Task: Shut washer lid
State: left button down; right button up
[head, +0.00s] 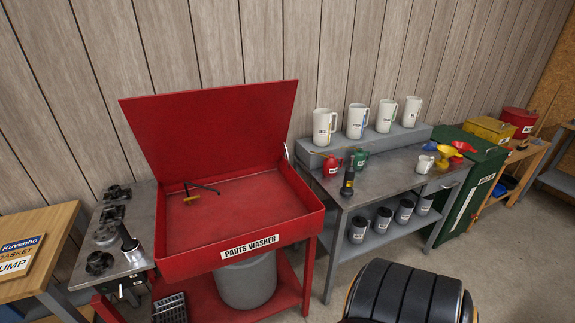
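The red parts washer (262,238) stands left of the middle of the head view, its label facing me. Its red lid (215,128) is open, tilted up and back toward the wall. The red basin (215,225) under it is open, with a dark spout with a brass-coloured end (192,199) near its back left. The rest of the basin floor looks bare. A grey drum (246,284) sits below on the washer's lower shelf. Neither of my grippers is in the view.
A grey workbench (385,185) with white jugs (325,126), oil cans and funnels stands to the right. A metal table with dark parts (104,236) is close on the left. A black ribbed rounded object (405,292) is at the bottom front. Some floor (320,285) is clear between.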

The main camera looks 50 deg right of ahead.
aim_at(182, 135)
jog(key=z, duration=1.05)
jog(key=l+u, duration=0.2)
jog(key=l, duration=0.15)
jog(key=i, duration=0.05)
